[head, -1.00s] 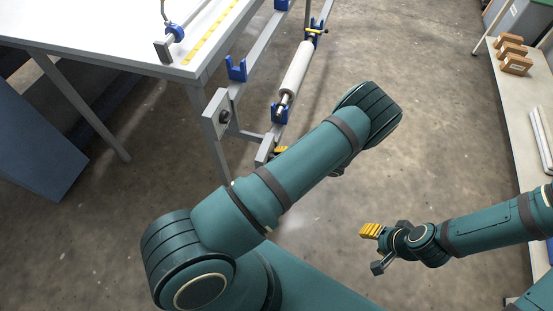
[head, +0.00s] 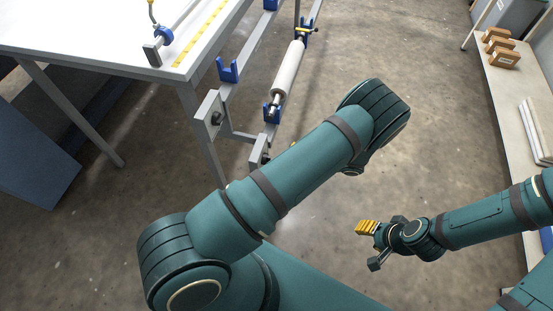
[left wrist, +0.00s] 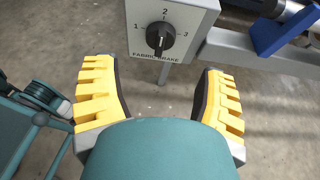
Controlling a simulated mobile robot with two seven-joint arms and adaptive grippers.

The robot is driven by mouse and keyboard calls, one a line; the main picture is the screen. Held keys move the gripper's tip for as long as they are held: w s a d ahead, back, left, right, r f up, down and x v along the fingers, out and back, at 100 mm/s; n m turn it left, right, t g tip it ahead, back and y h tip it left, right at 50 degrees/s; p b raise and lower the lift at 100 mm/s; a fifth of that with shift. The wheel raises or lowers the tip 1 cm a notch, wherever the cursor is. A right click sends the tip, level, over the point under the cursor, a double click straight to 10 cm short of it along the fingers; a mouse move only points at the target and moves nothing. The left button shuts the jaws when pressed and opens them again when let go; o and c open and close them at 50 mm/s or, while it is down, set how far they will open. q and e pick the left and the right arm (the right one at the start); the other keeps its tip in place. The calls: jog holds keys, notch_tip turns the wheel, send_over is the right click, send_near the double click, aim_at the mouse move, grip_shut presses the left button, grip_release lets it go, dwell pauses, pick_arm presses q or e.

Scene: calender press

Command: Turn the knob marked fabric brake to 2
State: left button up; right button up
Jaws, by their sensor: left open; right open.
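In the left wrist view, the fabric brake knob (left wrist: 160,37) is a dark round knob on a light grey panel (left wrist: 203,17). Marks 1, 2 and 3 stand around it at left, top and right, with the label below. I cannot tell clearly which mark it points at. My left gripper (left wrist: 156,67) is open and empty, its yellow fingers apart just below the panel, not touching the knob. In the head view my own arm hides most of it. My right gripper (head: 370,246) is open and empty above the floor at lower right.
A grey bar and a blue bracket (left wrist: 281,30) lie right of the panel. In the head view, a white roller (head: 287,68) rests in blue holders beside the white table (head: 105,30). A side bench (head: 510,95) with boxes (head: 498,48) stands at right. The floor between is clear.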

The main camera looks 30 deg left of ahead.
pick_arm(q)
jog(key=shift+v, duration=2.25)
